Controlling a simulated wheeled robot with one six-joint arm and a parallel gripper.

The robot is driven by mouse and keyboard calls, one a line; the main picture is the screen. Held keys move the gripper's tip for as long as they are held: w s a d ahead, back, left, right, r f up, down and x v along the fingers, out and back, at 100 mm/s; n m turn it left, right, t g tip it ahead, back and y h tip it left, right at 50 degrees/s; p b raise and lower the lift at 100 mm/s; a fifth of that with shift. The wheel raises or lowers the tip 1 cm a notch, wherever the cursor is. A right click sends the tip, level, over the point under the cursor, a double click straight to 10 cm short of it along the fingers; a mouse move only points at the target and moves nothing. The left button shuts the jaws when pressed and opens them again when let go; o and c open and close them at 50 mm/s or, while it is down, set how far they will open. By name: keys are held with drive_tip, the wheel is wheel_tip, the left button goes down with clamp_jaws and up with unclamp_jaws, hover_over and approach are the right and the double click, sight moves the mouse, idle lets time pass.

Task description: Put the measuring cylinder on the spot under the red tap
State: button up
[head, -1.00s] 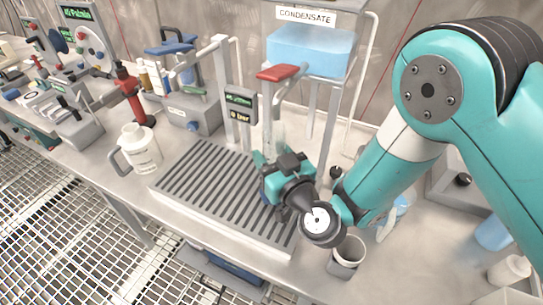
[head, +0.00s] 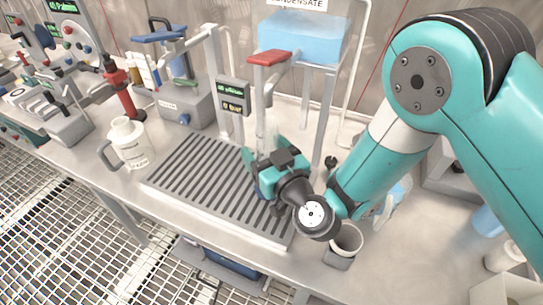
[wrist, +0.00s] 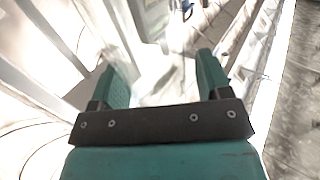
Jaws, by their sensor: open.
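The measuring cylinder (head: 266,137) is clear and faint in the head view. It looks upright below the red tap (head: 270,57), at the back right of the slatted drain tray (head: 205,180). Its base is hidden behind my gripper, so I cannot tell exactly where it stands. My gripper (head: 264,152) is low over the tray, with its fingers open around the cylinder's lower part. In the wrist view the two teal fingers of my gripper (wrist: 162,75) are well apart, with a pale, blurred, see-through shape between them.
A white jug (head: 130,145) stands left of the tray. A grey tap post with a small display (head: 233,97) rises close behind the cylinder. A cup (head: 346,240) sits near the front edge.

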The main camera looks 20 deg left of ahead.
drive_tip(key=b+v, duration=1)
drive_tip(key=v, duration=0.2)
drive_tip(key=shift+r+b, duration=0.15)
drive_tip(key=shift+b, duration=0.15)
drive_tip(key=d+r+g+h, duration=0.1)
drive_tip(key=d+g, duration=0.1)
drive_tip(key=d, duration=0.1)
drive_tip(key=d+r+g+h, duration=0.1)
drive_tip(key=d+g+h, duration=0.1)
drive_tip(key=d+g, duration=0.1)
drive_tip(key=d+r+g+h, duration=0.1)
drive_tip(key=d+g, duration=0.1)
drive_tip(key=d, duration=0.1)
drive_tip(key=shift+s+d+r+m+g+h, duration=0.1)
drive_tip(key=shift+s+r+m+g+h, duration=0.1)
drive_tip(key=shift+m+g+h, duration=0.2)
drive_tip(key=s+d+r+m+g+h, duration=0.2)
drive_tip(key=s+d, duration=0.5)
drive_tip(key=d, duration=0.5)
drive_tip(key=g+h, duration=0.1)
drive_tip(key=h, duration=0.1)
drive_tip(key=shift+s+g+h, duration=0.2)
drive_tip(key=shift+g+h, duration=0.2)
